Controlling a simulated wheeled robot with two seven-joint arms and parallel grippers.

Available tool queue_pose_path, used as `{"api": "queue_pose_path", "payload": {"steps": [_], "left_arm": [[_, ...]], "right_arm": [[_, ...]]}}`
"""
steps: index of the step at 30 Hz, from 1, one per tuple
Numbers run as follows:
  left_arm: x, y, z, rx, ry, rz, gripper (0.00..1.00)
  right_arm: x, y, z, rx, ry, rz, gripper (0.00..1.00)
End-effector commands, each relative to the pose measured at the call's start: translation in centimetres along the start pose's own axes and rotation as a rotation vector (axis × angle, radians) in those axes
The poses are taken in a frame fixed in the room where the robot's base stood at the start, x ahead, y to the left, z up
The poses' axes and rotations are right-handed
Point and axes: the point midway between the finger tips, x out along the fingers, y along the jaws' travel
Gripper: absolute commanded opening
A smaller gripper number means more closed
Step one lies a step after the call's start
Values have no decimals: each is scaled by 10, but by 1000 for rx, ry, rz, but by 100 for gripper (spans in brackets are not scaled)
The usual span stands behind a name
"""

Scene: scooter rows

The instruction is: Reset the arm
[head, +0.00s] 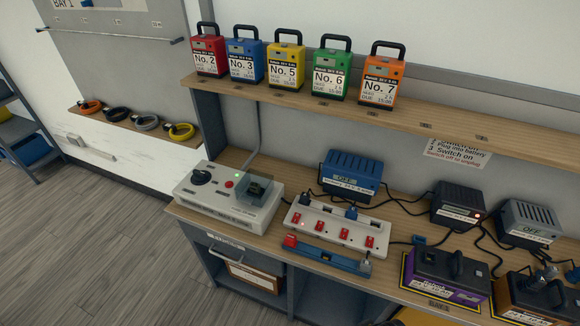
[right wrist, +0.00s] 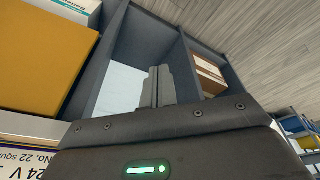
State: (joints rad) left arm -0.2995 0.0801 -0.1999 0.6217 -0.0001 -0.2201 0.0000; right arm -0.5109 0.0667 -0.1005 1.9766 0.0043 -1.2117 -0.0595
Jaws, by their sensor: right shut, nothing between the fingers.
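My right gripper (right wrist: 158,86) shows in the right wrist view, its two narrow grey fingers together with nothing between them. Behind the fingertips is an open dark grey compartment (right wrist: 145,38) with a pale panel in it. The fingers appear apart from its walls, though the distance is hard to tell. Neither gripper shows in the head view, and my left gripper is in no frame.
The wooden bench (head: 240,157) carries a white tester (head: 225,203), a power strip (head: 335,225), chargers and a purple battery (head: 447,275). Several coloured packs stand on the upper shelf (head: 405,110). In the wrist view, a yellow item (right wrist: 40,50) and brown box (right wrist: 208,75) flank the compartment.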

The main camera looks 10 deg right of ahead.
Motion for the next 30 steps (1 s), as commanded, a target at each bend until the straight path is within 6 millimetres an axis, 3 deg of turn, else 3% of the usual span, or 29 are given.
{"api": "queue_pose_path", "payload": {"steps": [1, 6, 9, 13, 18, 21, 25, 30], "left_arm": [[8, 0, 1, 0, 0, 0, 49], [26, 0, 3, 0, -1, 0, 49], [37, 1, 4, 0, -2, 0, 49], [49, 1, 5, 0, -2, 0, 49], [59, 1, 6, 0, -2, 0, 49], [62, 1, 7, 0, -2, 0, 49], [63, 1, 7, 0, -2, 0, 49], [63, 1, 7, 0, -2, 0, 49]], "right_arm": [[30, -1, 11, -3, -15, -2, 0], [132, -5, 65, -11, -58, -7, 0], [185, -7, 109, -18, -85, -10, 0], [235, -8, 170, -26, -115, -12, 0], [266, -9, 234, -34, -144, -14, 0], [273, -8, 256, -37, -152, -14, 0], [275, -10, 269, -39, -157, -15, 0], [275, -10, 271, -39, -157, -15, 0]]}}
